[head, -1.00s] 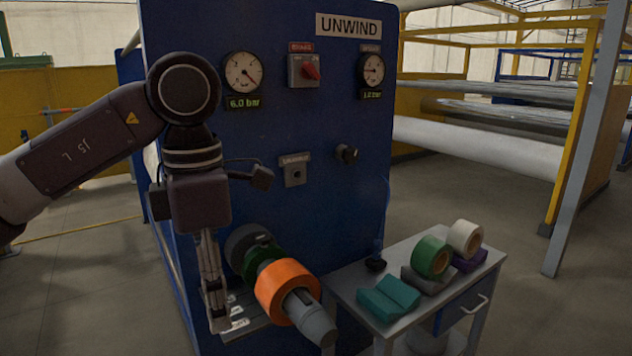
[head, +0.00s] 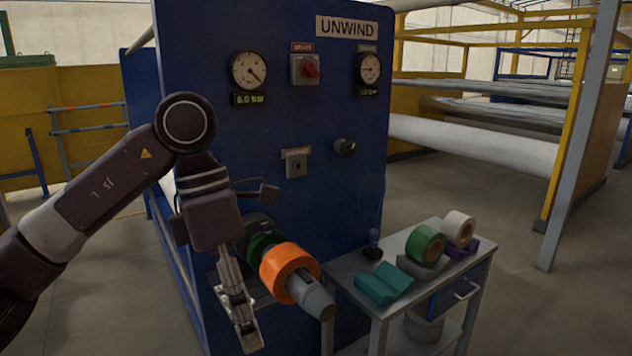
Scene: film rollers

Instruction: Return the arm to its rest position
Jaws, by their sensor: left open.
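My left arm comes in from the left in the head view. Its gripper (head: 240,325) points down, open and with nothing seen between its fingers. It hangs just left of the orange roll (head: 288,268), which sits on a grey shaft (head: 312,300) jutting from the blue unwind machine (head: 260,135). A dark green ring (head: 262,244) shows behind the orange roll on the same shaft. The gripper and wrist partly cover the machine's lower left. My right gripper is not in view.
A grey side table (head: 415,310) stands right of the shaft. It bears teal folded cloths (head: 385,284), a green roll (head: 426,244), a white roll (head: 459,229) and a small dark stamp-like item (head: 374,250). A grey post (head: 580,140) stands at right. Open floor lies left of the machine.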

